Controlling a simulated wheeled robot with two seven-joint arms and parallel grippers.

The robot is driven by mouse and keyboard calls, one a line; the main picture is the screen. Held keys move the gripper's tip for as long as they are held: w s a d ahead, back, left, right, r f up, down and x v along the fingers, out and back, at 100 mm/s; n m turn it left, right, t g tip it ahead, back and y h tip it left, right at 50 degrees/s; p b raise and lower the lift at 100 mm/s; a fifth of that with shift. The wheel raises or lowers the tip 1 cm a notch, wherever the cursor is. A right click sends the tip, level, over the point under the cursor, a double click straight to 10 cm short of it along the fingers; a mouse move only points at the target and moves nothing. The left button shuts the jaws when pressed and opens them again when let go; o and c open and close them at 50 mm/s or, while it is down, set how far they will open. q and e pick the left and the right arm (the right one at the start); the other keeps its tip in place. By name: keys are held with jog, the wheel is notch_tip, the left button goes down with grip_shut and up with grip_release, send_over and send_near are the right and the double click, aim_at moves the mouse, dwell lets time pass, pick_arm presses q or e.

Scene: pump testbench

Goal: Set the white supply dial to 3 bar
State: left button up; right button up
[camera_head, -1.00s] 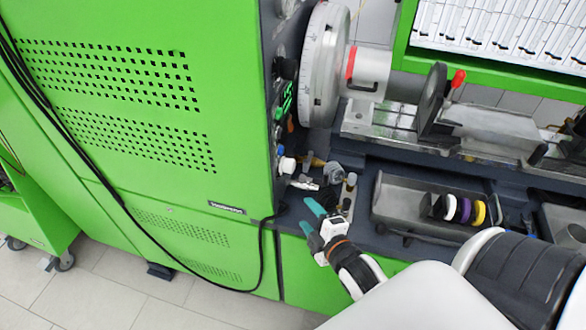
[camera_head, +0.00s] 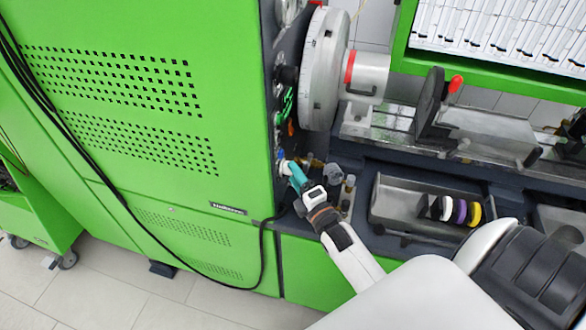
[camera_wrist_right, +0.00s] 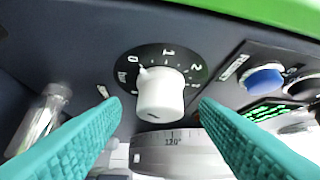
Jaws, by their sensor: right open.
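The white supply dial (camera_wrist_right: 160,97) sits on a dark panel, with a black scale plate (camera_wrist_right: 168,58) behind it. The scale shows 0, 1 and 2, and a further mark at the right is hard to read. The dial's small pointer tip is near the 0. My right gripper (camera_wrist_right: 160,105) is open, with one teal finger on each side of the dial; I see no clear contact. My left gripper is not in view.
A blue button (camera_wrist_right: 263,79) and a green lit display (camera_wrist_right: 270,110) are right of the dial. A graduated metal wheel (camera_wrist_right: 180,150) lies beyond it. The green cabinet (camera_head: 110,120) stands left, and a tray (camera_head: 395,205) with several coloured rings lies right.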

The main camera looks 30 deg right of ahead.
jog(key=shift+w+d+r, duration=0.1)
jog(key=shift+w, duration=0.9)
